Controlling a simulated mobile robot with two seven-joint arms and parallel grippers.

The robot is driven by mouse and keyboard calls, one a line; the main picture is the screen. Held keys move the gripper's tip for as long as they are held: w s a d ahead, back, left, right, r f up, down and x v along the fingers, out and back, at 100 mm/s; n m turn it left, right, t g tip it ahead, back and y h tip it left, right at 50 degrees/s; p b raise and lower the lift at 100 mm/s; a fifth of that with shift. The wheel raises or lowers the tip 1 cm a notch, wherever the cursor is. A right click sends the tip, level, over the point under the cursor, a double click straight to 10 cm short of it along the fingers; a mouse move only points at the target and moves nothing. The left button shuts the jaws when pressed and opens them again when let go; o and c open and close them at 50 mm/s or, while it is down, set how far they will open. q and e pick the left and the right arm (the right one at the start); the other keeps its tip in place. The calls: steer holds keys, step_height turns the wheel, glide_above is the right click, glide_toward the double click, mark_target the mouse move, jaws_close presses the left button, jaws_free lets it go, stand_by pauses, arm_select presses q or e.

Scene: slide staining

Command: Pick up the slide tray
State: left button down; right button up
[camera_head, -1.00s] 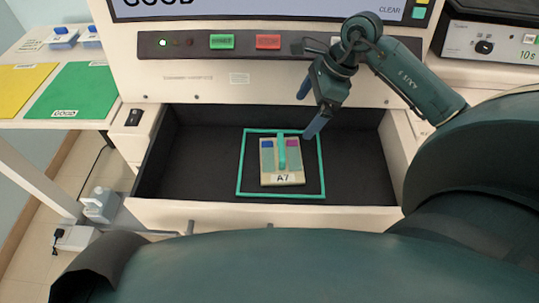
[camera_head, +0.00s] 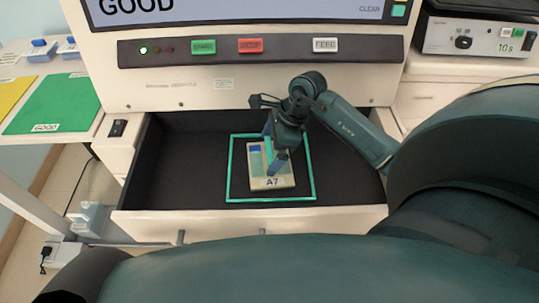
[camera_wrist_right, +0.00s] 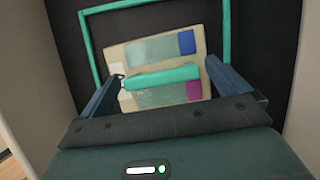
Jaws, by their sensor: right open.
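The slide tray (camera_head: 285,181) is a beige block labelled A7 with two slides and a teal handle bar. It lies inside a teal square outline on the dark floor of the open drawer and sits slightly turned. My right gripper (camera_head: 272,160) is over the tray and hides part of it. In the right wrist view the open fingers (camera_wrist_right: 164,82) stand at either side of the tray's teal handle (camera_wrist_right: 162,77), with the handle lying between them. The slides show blue and magenta ends there. My left gripper is not in view.
The open drawer (camera_head: 190,170) has dark walls around the tray and bare floor to its left and right. A machine panel with START, STOP and FEED buttons (camera_head: 325,45) is above it. A green GOOD mat (camera_head: 60,103) lies on a side table at left.

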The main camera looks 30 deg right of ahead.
steer(key=shift+w+a+f, duration=0.1)
steer(key=shift+a+f, duration=0.05)
steer(key=shift+f, duration=0.45)
steer(key=shift+c, duration=0.6)
steer(key=c, duration=0.9)
